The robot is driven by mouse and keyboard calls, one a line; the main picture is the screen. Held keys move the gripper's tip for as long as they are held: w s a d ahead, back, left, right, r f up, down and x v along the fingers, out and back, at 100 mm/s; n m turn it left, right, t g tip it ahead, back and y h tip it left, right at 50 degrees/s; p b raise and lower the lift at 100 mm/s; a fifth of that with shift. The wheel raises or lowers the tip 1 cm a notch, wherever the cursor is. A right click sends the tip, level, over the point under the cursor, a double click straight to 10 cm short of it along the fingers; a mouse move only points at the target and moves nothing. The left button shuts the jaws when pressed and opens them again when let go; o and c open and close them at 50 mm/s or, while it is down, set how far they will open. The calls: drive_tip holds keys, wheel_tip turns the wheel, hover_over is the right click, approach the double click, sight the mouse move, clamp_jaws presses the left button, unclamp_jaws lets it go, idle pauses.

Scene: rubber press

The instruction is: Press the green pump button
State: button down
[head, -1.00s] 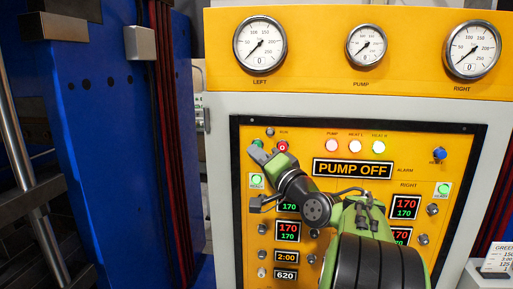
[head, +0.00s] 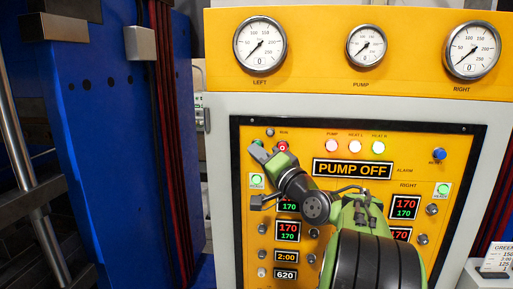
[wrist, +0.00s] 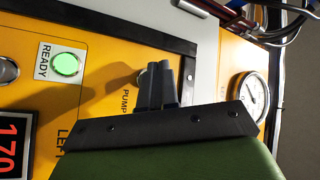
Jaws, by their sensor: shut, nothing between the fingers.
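The green pump button (head: 257,143) shows as a small green edge at the upper left of the yellow control panel (head: 460,150), mostly hidden behind my gripper (head: 259,152). My gripper is shut and empty, its fingertips over the button's spot. I cannot tell whether they touch it. In the wrist view my shut fingers (wrist: 165,82) point toward the panel beside a PUMP label (wrist: 126,102). The green button is not visible there. The display (head: 352,169) reads PUMP OFF.
A red button (head: 282,146) sits just right of my gripper. A lit green READY lamp (head: 257,181) is below; it also shows in the wrist view (wrist: 66,65). Gauges (head: 260,46) line the top. A blue press column (head: 115,130) stands left.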

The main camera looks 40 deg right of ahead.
drive_tip(key=shift+w+d+p, duration=0.45)
drive_tip(key=shift+w+d, duration=0.05)
drive_tip(key=shift+d, duration=0.25)
idle(0.8)
drive_tip(key=shift+a, duration=0.1)
drive_tip(key=shift+s+a+b, duration=0.75)
drive_tip(key=shift+a+b, duration=0.1)
drive_tip(key=shift+a, duration=0.05)
drive_tip(key=shift+s+a+b, duration=0.65)
drive_tip(key=shift+s+a, duration=0.1)
drive_tip(key=shift+a, duration=0.3)
drive_tip(key=shift+s+a+b, duration=0.6)
drive_tip(key=shift+s+a, duration=0.15)
drive_tip(key=shift+a, duration=0.25)
